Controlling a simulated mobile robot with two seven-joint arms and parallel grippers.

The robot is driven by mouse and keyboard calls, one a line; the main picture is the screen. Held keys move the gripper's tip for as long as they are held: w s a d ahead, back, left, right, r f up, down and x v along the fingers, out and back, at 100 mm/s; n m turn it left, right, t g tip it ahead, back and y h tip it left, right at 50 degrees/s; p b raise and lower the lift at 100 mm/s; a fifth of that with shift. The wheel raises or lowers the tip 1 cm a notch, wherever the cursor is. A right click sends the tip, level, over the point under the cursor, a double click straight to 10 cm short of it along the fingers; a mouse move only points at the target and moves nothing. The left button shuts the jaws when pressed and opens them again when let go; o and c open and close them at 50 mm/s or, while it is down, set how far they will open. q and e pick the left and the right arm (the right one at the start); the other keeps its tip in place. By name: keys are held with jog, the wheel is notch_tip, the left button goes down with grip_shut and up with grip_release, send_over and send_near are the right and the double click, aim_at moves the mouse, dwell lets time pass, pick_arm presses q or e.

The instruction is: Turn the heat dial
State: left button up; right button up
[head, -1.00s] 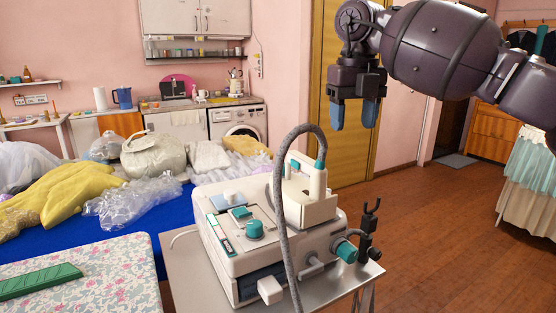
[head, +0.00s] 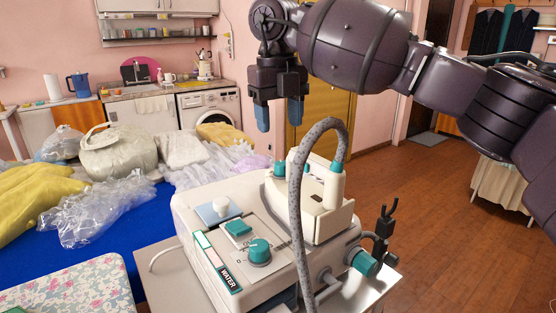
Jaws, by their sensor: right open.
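A cream steam unit (head: 210,205) stands on a metal cart. A round teal dial (head: 259,250) with a pale pointer line sits on its sloped top, beside a square teal button (head: 238,228). Another teal knob (head: 365,262) is on the side at the right. No heat label is readable; a "WATER" label (head: 229,279) shows near the dial. My right gripper (head: 279,115) hangs above and behind the unit, blue fingers down, open and empty. It is well apart from the dial. My left gripper is out of view.
A grey hose (head: 296,200) arches over the unit in front of the iron (head: 333,190). A black holder (head: 383,232) stands at the cart's right edge. A blue table (head: 50,250) with wrapped garments is at left. Floor (head: 440,240) at right is clear.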

aim_at(281, 162)
jog(key=f, duration=0.3)
jog(key=f+b, duration=0.1)
jog(key=f, duration=0.3)
jog(key=shift+w+d+f, duration=0.15)
jog(key=shift+d+f, duration=0.05)
jog(key=shift+f, duration=0.75)
